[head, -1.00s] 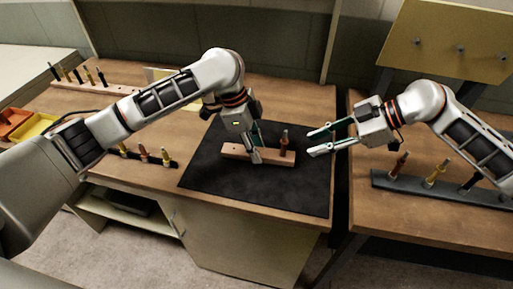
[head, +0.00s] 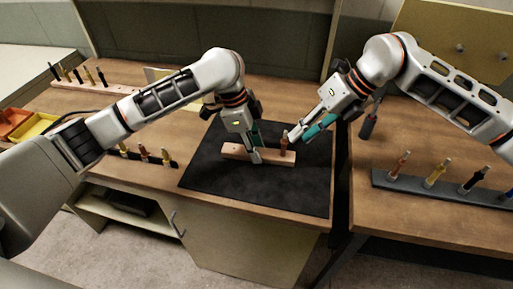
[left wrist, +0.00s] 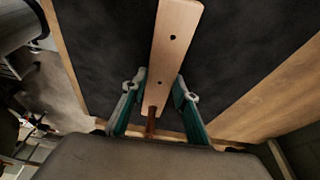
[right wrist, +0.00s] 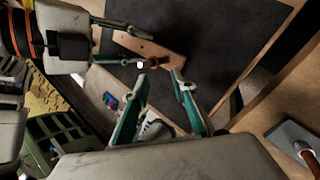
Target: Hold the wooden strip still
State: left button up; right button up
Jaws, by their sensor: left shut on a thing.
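The wooden strip (head: 273,158) lies on the black mat (head: 215,175). My left gripper (head: 257,157) is shut on the strip near its middle. In the left wrist view the strip (left wrist: 176,20) passes between the fingers (left wrist: 159,92) and shows small dark holes. A copper-coloured fastener (head: 284,146) stands upright at the strip's right end. My right gripper (head: 298,143) is open, its fingers pointing down and left close beside the fastener. In the right wrist view the fastener is near the open fingertips (right wrist: 163,83); I cannot tell whether they touch it.
A dark rack (head: 440,190) with several fasteners lies on the right table. Another fastener row (head: 145,155) stands left of the mat, and red and yellow bins (head: 35,126) sit at far left. The mat's front part is clear. A gap separates the two tables.

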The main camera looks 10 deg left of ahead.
aim_at(287, 155)
jog(key=shift+w+a+f+n+t+h, duration=0.1)
jog(key=shift+a+f+n+h, duration=0.4)
jog(key=shift+f+n, duration=1)
jog(key=shift+w+a+f+n+t+h, duration=0.2)
jog(key=shift+a+f+n, duration=0.55)
jog(key=shift+n, duration=1.4)
jog(key=shift+a+f+n+h, duration=0.5)
jog(key=shift+f+n, duration=0.55)
jog(key=shift+n, duration=0.8)
jog(key=shift+a, duration=0.1)
grip_shut()
